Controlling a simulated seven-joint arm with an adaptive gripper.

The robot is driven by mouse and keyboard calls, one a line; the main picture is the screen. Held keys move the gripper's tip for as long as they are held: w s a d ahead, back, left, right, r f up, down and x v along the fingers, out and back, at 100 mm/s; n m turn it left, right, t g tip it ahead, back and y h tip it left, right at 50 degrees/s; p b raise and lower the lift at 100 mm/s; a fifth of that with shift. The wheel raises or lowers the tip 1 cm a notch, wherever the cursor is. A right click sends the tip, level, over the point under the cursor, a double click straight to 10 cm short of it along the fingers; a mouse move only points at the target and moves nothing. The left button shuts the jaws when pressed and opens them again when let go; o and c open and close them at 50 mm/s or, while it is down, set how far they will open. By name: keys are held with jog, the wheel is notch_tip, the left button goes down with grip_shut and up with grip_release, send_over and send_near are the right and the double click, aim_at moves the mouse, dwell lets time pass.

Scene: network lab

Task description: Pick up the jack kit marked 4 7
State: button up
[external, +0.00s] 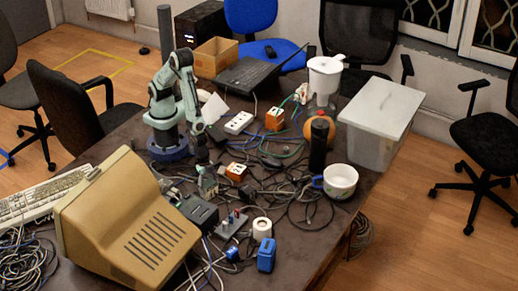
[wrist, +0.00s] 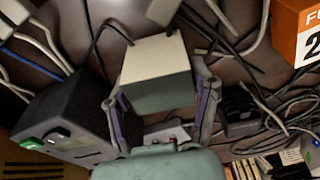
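My gripper (external: 205,172) is low over the cable-strewn table, between the beige monitor and a small orange-and-white block. In the wrist view its two fingers (wrist: 160,98) stand wide apart, on either side of a small box with a pale top and a grey-green side (wrist: 158,88). The box (external: 208,186) is just below the gripper in the external view. Whether the fingers press on it or only straddle it is unclear. No 4 7 marking is readable, so I cannot confirm this box is the jack kit.
An orange-and-white block (external: 236,172) is close to the right; it also shows in the wrist view (wrist: 298,28). A dark box (external: 198,212) and the beige monitor (external: 130,215) are near. Cables surround everything. A white cup (external: 340,182) stands farther right.

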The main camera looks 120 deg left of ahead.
jog(key=c, duration=0.4)
jog(key=shift+c, duration=0.2)
jog(key=shift+r, duration=0.1)
